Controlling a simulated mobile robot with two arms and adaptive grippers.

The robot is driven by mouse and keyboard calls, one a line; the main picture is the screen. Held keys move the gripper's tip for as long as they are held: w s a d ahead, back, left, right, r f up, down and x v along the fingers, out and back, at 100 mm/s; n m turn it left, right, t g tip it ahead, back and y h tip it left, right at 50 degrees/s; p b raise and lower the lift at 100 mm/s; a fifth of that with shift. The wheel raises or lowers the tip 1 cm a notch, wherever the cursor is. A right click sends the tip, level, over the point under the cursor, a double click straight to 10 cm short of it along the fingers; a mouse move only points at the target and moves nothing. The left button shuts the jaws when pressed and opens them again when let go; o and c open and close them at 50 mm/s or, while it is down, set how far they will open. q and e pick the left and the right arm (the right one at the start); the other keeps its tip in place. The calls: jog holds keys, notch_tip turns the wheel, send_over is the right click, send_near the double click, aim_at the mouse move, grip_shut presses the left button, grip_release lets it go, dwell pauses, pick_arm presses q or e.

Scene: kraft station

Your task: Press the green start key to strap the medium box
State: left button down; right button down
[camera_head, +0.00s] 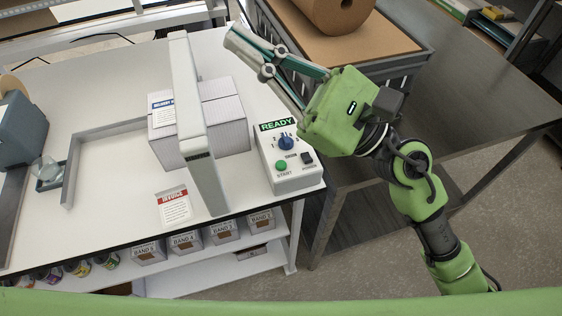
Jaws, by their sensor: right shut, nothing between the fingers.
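The green start key (281,164) is on a small white control box (297,182) at the table's right edge, labelled START. Beside it are a blue dial (286,143) and a black switch (307,157). A green sign above reads READY. A pale grey box (228,113) stands on the white table under the strapping arch (186,70), which hides part of it. My right gripper (235,36) is shut and empty, pointing up and left, above and beyond the control box, apart from the key. My left gripper is not in view.
A red-headed paper slip (174,206) lies at the table's front. A tape dispenser (20,130) stands at left. A brown roll (338,12) sits on a cardboard-topped cart behind my right gripper. A dark metal table (470,100) is at right. Several band boxes fill the shelf below.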

jog(key=s+a+f+n+g+h, duration=0.25)
jog(key=a+f+n+g, duration=0.2)
jog(key=n, duration=0.45)
jog(key=n+t+h, duration=0.2)
jog(key=n+h, duration=0.8)
jog(key=h, duration=0.3)
send_over(284, 165)
notch_tip(284, 165, down, 16)
jog(key=shift+r, duration=0.15)
notch_tip(284, 165, down, 8)
jog(key=b, duration=0.3)
jog(key=shift+s+r, duration=0.1)
jog(key=shift+r, duration=0.15)
jog(key=shift+f+b, duration=0.65)
jog(key=shift+b, duration=0.35)
